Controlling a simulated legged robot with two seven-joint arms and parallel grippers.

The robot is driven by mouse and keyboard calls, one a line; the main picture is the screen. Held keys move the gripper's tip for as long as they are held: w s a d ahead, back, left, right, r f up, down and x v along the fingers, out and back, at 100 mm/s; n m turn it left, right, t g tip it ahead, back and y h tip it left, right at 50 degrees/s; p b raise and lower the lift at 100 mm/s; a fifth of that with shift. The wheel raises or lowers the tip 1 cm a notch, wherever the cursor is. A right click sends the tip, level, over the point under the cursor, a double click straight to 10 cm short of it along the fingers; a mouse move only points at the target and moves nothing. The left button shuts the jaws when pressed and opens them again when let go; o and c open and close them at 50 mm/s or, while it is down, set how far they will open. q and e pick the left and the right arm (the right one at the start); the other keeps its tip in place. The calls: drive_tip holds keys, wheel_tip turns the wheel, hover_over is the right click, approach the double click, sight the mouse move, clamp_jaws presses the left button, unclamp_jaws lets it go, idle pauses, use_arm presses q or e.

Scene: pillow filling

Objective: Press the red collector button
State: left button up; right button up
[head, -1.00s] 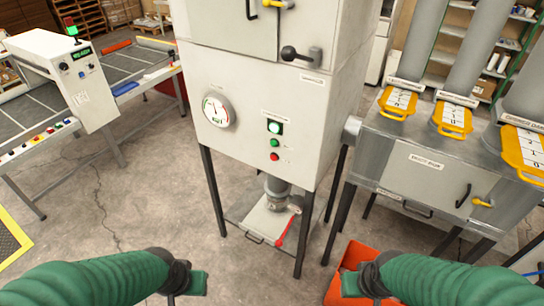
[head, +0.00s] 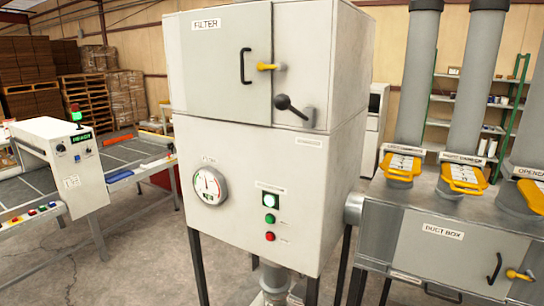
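The collector is a tall white cabinet (head: 240,245) in the middle of the head view, with its front facing me. The red button (head: 270,236) is on its lower front panel. A round gauge (head: 209,185) is to the left of these. Neither of my grippers shows in the view now, and nothing is in front of the buttons.
The filter door (head: 224,75) above is shut, with a yellow latch and a dark lever. At right stands a grey duct box (head: 445,248) with yellow gates and tall ducts. At left is a machine table (head: 65,165) with a control box. Pallets of boxes stand behind.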

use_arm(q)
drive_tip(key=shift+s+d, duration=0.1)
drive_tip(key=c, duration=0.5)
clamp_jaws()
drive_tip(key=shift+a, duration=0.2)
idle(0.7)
